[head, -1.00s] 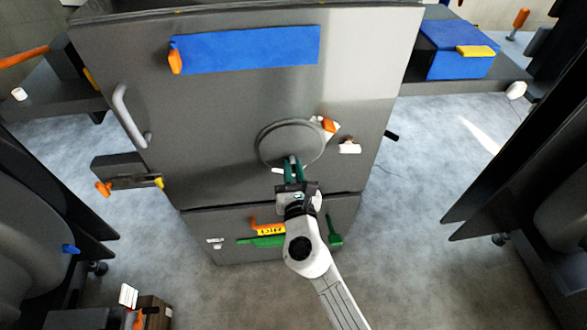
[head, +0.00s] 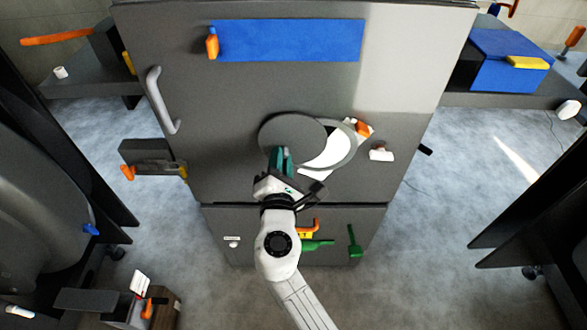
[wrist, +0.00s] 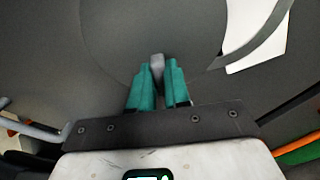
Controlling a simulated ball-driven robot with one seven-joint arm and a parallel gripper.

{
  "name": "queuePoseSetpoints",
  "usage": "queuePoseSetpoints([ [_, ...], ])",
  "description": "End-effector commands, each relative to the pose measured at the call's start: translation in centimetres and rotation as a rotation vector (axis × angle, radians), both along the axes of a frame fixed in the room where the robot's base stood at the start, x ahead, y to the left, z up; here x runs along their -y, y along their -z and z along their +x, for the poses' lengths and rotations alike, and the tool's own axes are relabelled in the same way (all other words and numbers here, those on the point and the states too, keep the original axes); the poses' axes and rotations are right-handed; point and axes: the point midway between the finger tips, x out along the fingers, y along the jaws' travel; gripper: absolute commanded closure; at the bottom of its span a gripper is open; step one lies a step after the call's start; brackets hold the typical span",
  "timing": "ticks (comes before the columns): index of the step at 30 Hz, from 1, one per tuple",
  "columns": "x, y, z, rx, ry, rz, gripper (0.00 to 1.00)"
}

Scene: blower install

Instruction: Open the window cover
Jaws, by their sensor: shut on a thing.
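The round grey window cover (head: 290,132) is on the front of the grey cabinet. It sits shifted to the left of its round opening (head: 335,152), whose right part shows white inside the ring. My gripper (head: 279,160) is at the lower edge of the cover. In the wrist view its green fingers (wrist: 158,85) are shut on a small grey handle (wrist: 157,65) on the cover. The cover (wrist: 150,30) fills much of that view, with the white part of the opening (wrist: 262,30) at the upper right.
An orange clip (head: 362,128) and a white piece (head: 381,154) are right of the opening. A vertical bar handle (head: 160,100) is on the cabinet's left side. Green and orange tools (head: 318,245) hang below.

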Motion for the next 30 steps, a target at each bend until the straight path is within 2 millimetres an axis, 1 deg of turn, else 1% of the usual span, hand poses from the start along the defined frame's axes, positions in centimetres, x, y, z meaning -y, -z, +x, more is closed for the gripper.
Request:
queuePoseSetpoints([
  [1,-0.5,-0.4,0.0,0.002,-0.002,0.045,1.00],
  [6,-1.7,-2.0,0.0,0.002,-0.002,0.208,1.00],
  [15,-3.1,-5.2,0.0,0.001,-0.001,0.493,1.00],
  [24,-3.5,-8.5,0.0,0.001,0.001,0.759,1.00],
  [30,-3.4,-10.1,0.0,0.001,0.001,0.891,1.00],
])
